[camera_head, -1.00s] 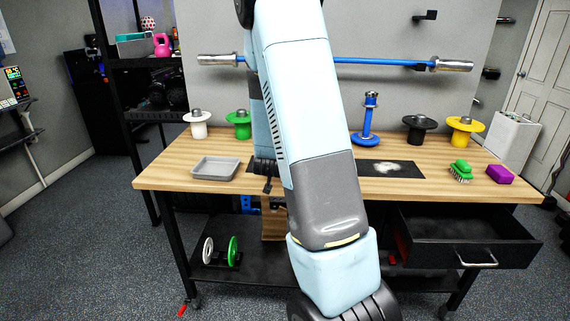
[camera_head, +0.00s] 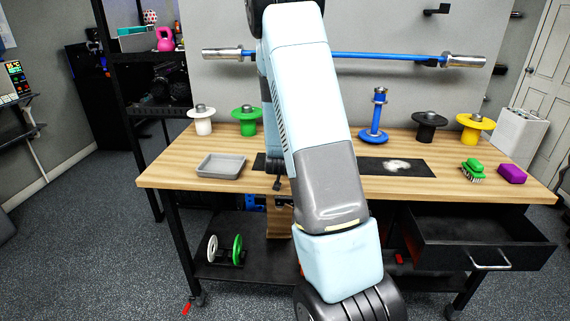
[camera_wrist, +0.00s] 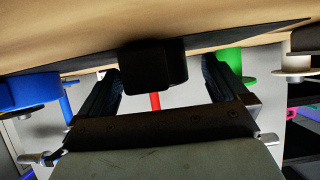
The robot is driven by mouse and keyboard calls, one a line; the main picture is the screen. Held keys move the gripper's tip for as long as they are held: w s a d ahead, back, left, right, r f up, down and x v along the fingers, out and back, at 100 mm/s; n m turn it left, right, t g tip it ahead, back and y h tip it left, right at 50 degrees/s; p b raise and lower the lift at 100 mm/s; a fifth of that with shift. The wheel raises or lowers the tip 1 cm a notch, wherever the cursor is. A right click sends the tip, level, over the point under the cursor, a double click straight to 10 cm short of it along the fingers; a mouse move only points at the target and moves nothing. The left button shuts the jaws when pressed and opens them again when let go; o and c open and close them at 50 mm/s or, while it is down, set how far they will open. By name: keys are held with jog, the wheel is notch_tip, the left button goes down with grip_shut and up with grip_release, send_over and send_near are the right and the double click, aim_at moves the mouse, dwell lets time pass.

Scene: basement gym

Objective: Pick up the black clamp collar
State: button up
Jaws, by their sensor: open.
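In the wrist view, which shows the bench upside down, my gripper (camera_wrist: 160,66) is open, with one finger on each side of a black block-like piece. This piece looks like the black clamp collar (camera_wrist: 150,62), lying against the bench top between the fingers. A gap shows at both sides, so it is not gripped. A short red part (camera_wrist: 155,101) shows just beyond it; I cannot tell whether it belongs to the collar. In the head view my arm hides the gripper and most of this spot; a small dark shape (camera_head: 275,166) shows beside the arm on the dark mat.
The workbench (camera_head: 190,182) bears a grey tray (camera_head: 221,167), white (camera_head: 201,122) and green (camera_head: 246,120) plate stacks, a blue stand (camera_head: 374,120), black (camera_head: 428,127) and yellow (camera_head: 474,128) stacks, a green brush (camera_head: 472,170) and a purple block (camera_head: 512,173). A drawer (camera_head: 480,238) hangs open at right.

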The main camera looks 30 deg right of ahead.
jog(key=shift+s+d, duration=0.1)
jog(key=shift+d, duration=0.15)
jog(key=c, duration=1.1)
jog(key=shift+r, duration=0.15)
